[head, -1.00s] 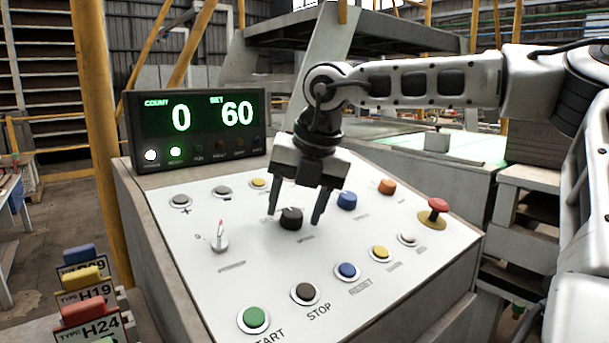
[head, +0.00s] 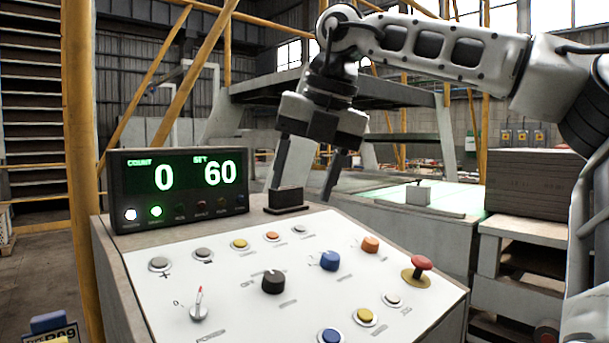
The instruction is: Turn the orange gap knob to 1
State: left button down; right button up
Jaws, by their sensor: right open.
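The orange gap knob (head: 370,244) sits on the right part of the white sloped panel (head: 235,310), right of a blue knob (head: 330,260) and a black knob (head: 273,281). Its pointer and the scale around it are too small to read. My right gripper (head: 305,193) is open and empty, pointing down above the panel's back edge, up and left of the orange knob and apart from it. My left gripper is not in view.
A display (head: 180,188) reading COUNT 0 and SET 60 stands at the panel's back left. A red mushroom button (head: 421,263) stands right of the orange knob. A small lever switch (head: 199,306) and several push buttons share the panel.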

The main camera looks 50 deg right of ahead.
aim_at(370, 245)
jog(key=k, duration=1)
